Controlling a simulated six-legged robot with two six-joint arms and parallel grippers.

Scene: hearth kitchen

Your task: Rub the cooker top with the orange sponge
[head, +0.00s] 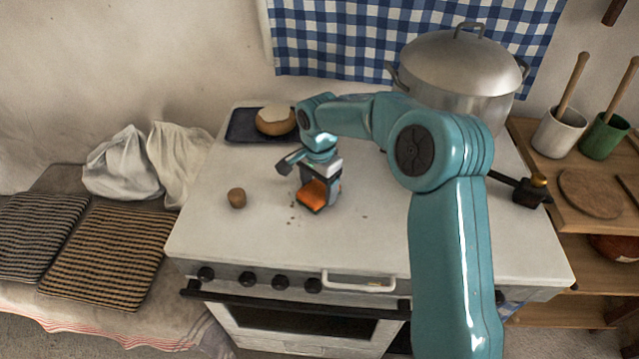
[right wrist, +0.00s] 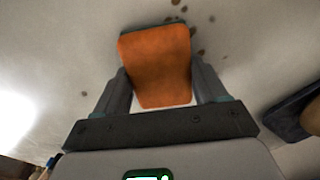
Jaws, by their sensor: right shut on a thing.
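The orange sponge (head: 314,194) is between the fingers of my right gripper (head: 320,196), which is shut on it. The sponge is at or just over the white cooker top (head: 390,240); I cannot tell whether it touches. The right wrist view shows the sponge (right wrist: 158,62) between both fingers of my right gripper (right wrist: 162,90). Small dark crumbs (head: 292,206) lie on the cooker top beside the sponge, and several brown specks (right wrist: 200,50) show past it in the right wrist view. My left gripper is in neither view.
A round brown thing (head: 237,198) sits left of the sponge. A dark blue tray (head: 240,126) with a round loaf (head: 275,121) is at the back left. A large lidded pot (head: 462,75) stands at the back. A dark-handled thing (head: 531,191) lies at the right. The front middle is clear.

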